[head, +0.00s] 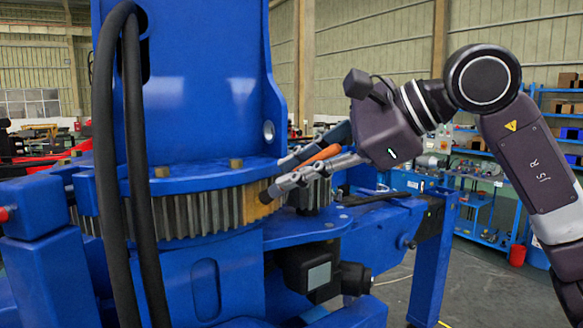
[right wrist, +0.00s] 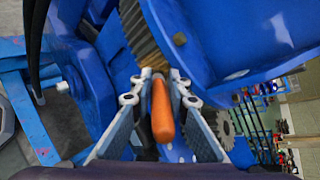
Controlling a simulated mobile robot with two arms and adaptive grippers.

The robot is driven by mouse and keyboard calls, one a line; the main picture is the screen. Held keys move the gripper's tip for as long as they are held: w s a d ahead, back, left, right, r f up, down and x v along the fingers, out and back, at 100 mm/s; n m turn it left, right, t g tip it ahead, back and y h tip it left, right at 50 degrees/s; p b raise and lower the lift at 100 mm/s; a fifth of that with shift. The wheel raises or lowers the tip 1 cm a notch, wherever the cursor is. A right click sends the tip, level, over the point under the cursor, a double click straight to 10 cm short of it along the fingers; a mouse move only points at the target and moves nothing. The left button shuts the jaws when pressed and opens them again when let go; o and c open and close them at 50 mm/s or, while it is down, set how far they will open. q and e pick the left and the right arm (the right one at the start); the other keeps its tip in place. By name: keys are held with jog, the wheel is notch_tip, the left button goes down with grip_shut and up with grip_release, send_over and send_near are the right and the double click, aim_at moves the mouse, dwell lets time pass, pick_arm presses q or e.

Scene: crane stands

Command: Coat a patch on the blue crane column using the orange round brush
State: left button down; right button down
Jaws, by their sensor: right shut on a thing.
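The blue crane column (head: 200,100) rises at the left of the head view, above a toothed ring gear (head: 185,218). A tan patch (head: 254,206) covers some teeth on the gear's right side. My right gripper (head: 279,177) is shut on the orange round brush (head: 323,154). In the right wrist view, the orange handle (right wrist: 162,112) lies between the fingers (right wrist: 160,78), pointing toward the gear teeth (right wrist: 142,38). The brush tip is largely hidden by the fingers, close to the tan teeth; I cannot tell whether it touches. My left gripper is out of view.
Two black hoses (head: 137,150) hang in front of the column at left. A small pinion gear (head: 311,193) and a dark motor (head: 322,270) sit just below my right gripper. Blue shelves (head: 560,125) stand at the far right. Open floor (head: 480,290) lies at lower right.

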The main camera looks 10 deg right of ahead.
jog(key=shift+w+d+p, duration=1.35)
jog(key=shift+w+d, duration=1)
jog(key=s+a+b, duration=0.2)
jog(key=s+a, duration=0.5)
jog(key=a, duration=0.1)
jog(key=shift+s, duration=0.25)
jog(key=shift+d, duration=0.15)
jog(key=shift+d+b, duration=0.1)
jog(key=shift+b, duration=0.25)
jog(key=shift+s+d+b, duration=0.35)
jog(key=shift+s+d, duration=0.6)
jog(key=shift+s, duration=0.2)
jog(key=shift+s+d+b, duration=0.35)
jog(key=shift+s+d, duration=0.6)
jog(key=shift+s, duration=0.15)
